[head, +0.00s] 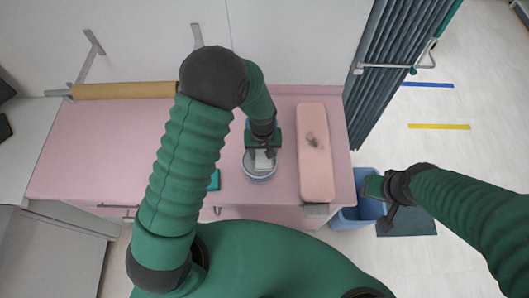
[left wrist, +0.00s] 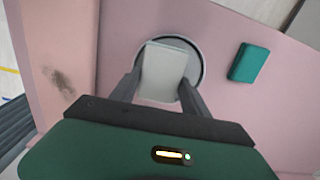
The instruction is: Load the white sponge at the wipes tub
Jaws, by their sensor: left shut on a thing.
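The white sponge (left wrist: 163,72) is between the fingers of my left gripper (left wrist: 158,88) in the left wrist view. My left gripper is shut on it. In the head view, my left gripper (head: 263,148) points down with the sponge (head: 263,160) over the round, grey-rimmed wipes tub (head: 260,174). The tub's rim (left wrist: 202,66) shows around the sponge in the left wrist view. I cannot tell how deep the sponge sits in the opening. My right gripper (head: 384,208) hangs at the right, by the blue bin, and its fingers are too small to read.
A pink counter (head: 110,150) carries the tub. A teal block (left wrist: 249,63) lies beside the tub; it also shows in the head view (head: 214,180). A pink padded rest (head: 316,175) with a dark smudge stands to the right. A blue bin (head: 345,217) stands on the floor.

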